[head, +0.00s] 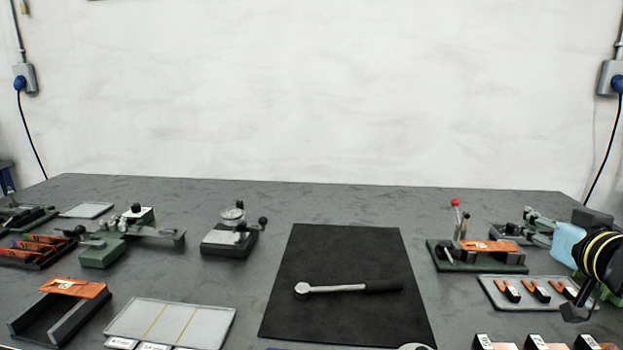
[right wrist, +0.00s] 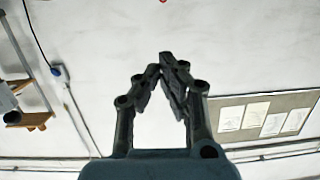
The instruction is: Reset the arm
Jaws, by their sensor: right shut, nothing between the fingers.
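My right gripper (head: 530,223) shows at the right edge in the head view, at the end of my arm with its light-blue body. Its fingers point left, near the green fixture with a red-knobbed lever (head: 478,258). In the right wrist view the fingertips of my right gripper (right wrist: 167,65) meet, with nothing between them.
A ratchet wrench (head: 335,288) lies on a black mat (head: 345,250). A tray with copper-coloured pieces (head: 490,288) lies below my right gripper. A dial gauge stand (head: 230,238) and a grey tray (head: 215,325) are left of the mat. Bare table lies behind the mat.

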